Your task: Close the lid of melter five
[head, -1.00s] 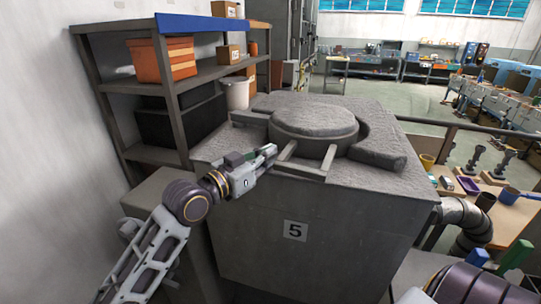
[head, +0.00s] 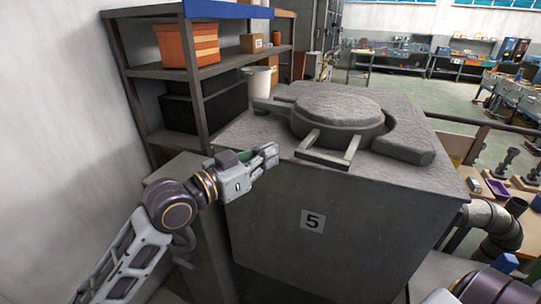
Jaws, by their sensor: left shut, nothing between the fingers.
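Melter five (head: 300,245) is a grey box with a "5" label (head: 313,221) on its front. Its thick round lid (head: 338,108) lies flat on the top, over a round raised rim. A pale bar handle (head: 328,157) sticks out from the lid toward the front edge. My left gripper (head: 271,153) is shut and empty. In the head view it is left of the handle, by the melter's front left top edge, with a gap to the handle. My right gripper is out of view.
A metal shelf (head: 200,73) with an orange crate (head: 187,45) stands behind left, by the wall. A white bucket (head: 260,80) is behind the melter. A bent pipe (head: 492,225) and a cluttered bench are at right.

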